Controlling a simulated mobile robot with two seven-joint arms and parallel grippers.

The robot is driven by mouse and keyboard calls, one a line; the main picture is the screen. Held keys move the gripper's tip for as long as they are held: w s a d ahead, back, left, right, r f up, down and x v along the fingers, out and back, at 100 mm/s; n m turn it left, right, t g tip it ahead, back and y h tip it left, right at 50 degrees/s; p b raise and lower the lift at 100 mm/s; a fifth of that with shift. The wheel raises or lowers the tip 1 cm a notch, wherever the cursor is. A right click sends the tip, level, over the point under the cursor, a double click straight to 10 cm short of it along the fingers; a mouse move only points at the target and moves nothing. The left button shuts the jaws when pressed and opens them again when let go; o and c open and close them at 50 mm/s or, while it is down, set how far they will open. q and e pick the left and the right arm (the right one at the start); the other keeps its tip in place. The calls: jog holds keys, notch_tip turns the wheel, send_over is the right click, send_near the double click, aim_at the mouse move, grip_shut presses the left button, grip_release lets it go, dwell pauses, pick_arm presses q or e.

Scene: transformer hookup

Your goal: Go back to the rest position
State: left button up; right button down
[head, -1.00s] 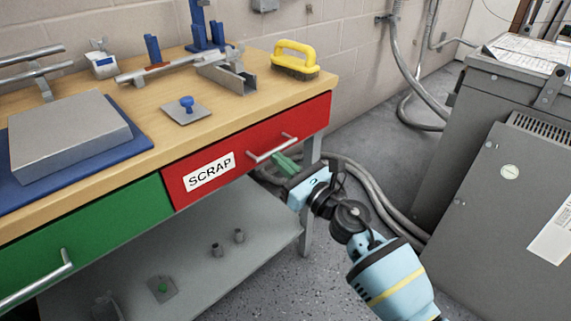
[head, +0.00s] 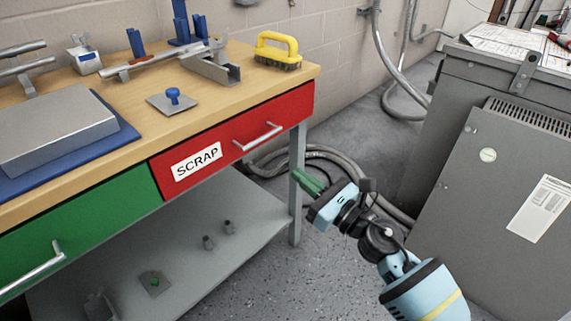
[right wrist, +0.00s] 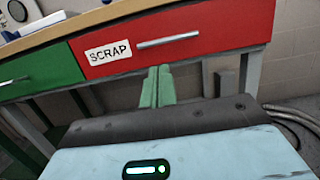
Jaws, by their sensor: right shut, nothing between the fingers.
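My right gripper (head: 308,182) has green fingers that are shut with nothing between them. It hangs in free space in front of the workbench's right front leg, below and to the right of the red SCRAP drawer (head: 232,142). In the right wrist view the green fingers (right wrist: 157,86) point toward the drawer front (right wrist: 190,40), side by side and together. The drawer is closed and its handle is apart from the fingers. My left gripper is not in view.
The wooden workbench (head: 225,107) carries a yellow-handled brush (head: 278,50), a blue-knobbed plate (head: 172,101) and a grey block (head: 55,130). A lower shelf (head: 190,255) holds small parts. A grey cabinet (head: 455,190) stands at right. Hoses lie behind my arm; speckled floor is clear in front.

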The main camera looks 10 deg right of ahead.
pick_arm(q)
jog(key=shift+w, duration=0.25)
pick_arm(e)
jog(key=v, duration=0.3)
jog(key=shift+s, duration=0.1)
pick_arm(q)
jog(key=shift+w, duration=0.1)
